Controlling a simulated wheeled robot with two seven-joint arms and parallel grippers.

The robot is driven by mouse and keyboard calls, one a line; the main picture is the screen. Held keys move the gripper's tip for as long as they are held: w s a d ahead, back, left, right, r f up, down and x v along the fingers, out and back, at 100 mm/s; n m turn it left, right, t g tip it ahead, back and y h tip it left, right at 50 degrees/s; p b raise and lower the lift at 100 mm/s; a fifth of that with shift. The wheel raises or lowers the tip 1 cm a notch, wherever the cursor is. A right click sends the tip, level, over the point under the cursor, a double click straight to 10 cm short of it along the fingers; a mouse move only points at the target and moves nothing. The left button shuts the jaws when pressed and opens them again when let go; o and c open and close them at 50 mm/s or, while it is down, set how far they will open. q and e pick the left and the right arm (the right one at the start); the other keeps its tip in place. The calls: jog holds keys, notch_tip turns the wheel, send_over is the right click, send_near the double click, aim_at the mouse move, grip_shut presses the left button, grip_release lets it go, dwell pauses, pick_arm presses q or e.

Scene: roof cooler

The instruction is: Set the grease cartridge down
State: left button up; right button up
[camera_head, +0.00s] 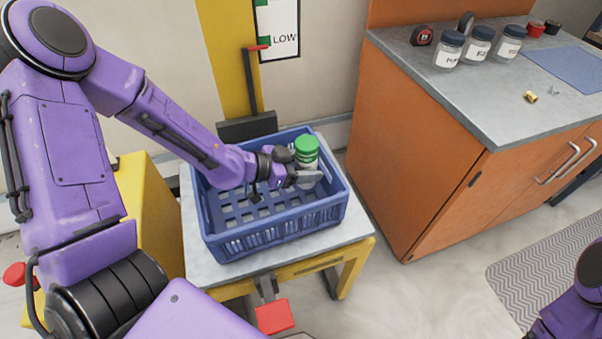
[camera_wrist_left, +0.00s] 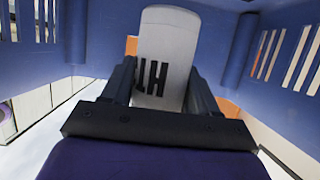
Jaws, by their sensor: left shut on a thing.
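The grease cartridge (camera_head: 307,158) has a green cap and a pale body, and it stands roughly upright at the back right inside the blue crate (camera_head: 262,238). My left gripper (camera_head: 304,178) reaches into the crate and is shut on the cartridge. In the left wrist view, the cartridge (camera_wrist_left: 165,55) shows as a white body with dark letters between the two fingers (camera_wrist_left: 160,92). The crate's blue walls (camera_wrist_left: 85,35) surround it there. I cannot tell whether its base touches the crate floor. My right gripper is not in view.
The crate stands on a grey-topped yellow table (camera_head: 192,235). To the right, an orange cabinet (camera_head: 420,165) carries several lidded jars (camera_head: 478,46), a tape measure (camera_head: 422,36) and a blue mat (camera_head: 570,68). The rest of the crate floor is empty.

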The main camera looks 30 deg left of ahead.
pick_arm(q)
notch_tip(320, 180, down, 3)
jog(key=shift+f, duration=0.1)
jog(key=shift+f+b, duration=0.15)
jog(key=shift+b, duration=0.15)
jog(key=o, duration=1.4)
jog(key=shift+s+f, duration=0.1)
jog(key=shift+r, duration=0.35)
jog(key=p+v, duration=0.2)
jog(key=v, duration=0.5)
jog(key=shift+s+a, duration=0.1)
jog(key=shift+s, duration=0.1)
